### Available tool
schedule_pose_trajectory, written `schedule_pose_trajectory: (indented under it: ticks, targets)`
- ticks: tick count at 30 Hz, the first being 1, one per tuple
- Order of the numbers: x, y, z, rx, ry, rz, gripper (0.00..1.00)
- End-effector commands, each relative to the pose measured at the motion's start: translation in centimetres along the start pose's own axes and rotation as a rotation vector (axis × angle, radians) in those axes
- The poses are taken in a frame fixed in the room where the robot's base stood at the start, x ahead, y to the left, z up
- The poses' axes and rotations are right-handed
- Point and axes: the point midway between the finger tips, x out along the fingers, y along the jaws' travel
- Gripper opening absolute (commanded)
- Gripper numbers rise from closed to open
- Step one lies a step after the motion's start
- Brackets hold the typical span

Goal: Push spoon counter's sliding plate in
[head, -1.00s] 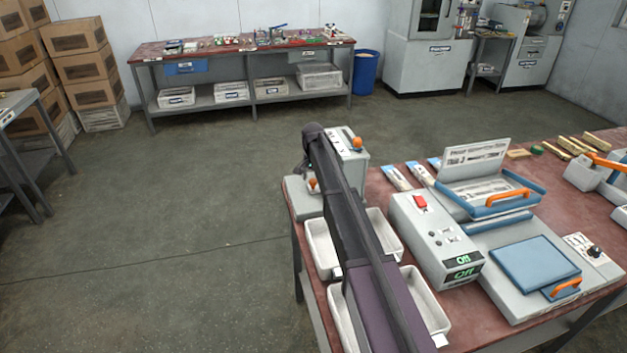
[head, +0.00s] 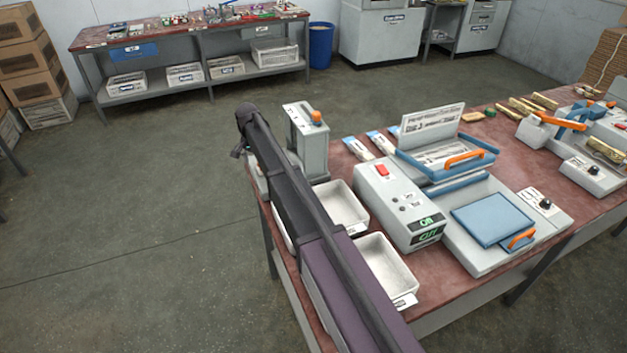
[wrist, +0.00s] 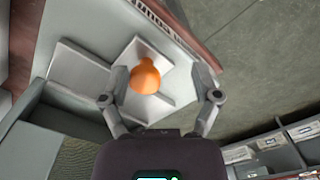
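The spoon counter (head: 307,140) is a grey upright unit at the table's far left corner, with an orange knob on its top. My arm hides its lower left part in the head view. In the wrist view, an orange ball knob (wrist: 146,77) stands on a pale plate (wrist: 152,104), which looks like the sliding plate. My gripper (wrist: 163,80) is open, with its fingers on either side of the knob. The knob is nearer the left finger; I cannot tell whether they touch. How far the plate is out is unclear.
White trays (head: 383,268) lie beside my arm along the table's left end. A grey control box (head: 398,206) with a red switch and a press with a blue plate (head: 490,217) stand to the right. Open floor (head: 130,220) lies to the left.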

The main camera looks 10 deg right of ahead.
Motion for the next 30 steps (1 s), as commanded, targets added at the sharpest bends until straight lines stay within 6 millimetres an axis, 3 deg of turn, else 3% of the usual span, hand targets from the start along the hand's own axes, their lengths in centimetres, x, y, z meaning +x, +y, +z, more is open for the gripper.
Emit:
schedule_pose_trajectory:
  ticks: [1,30]
  targets:
    - [-1.0,0.0,-0.1,0.001,0.001,0.0,0.79]
    - [-8.9,0.1,-0.1,0.0,0.0,0.001,0.79]
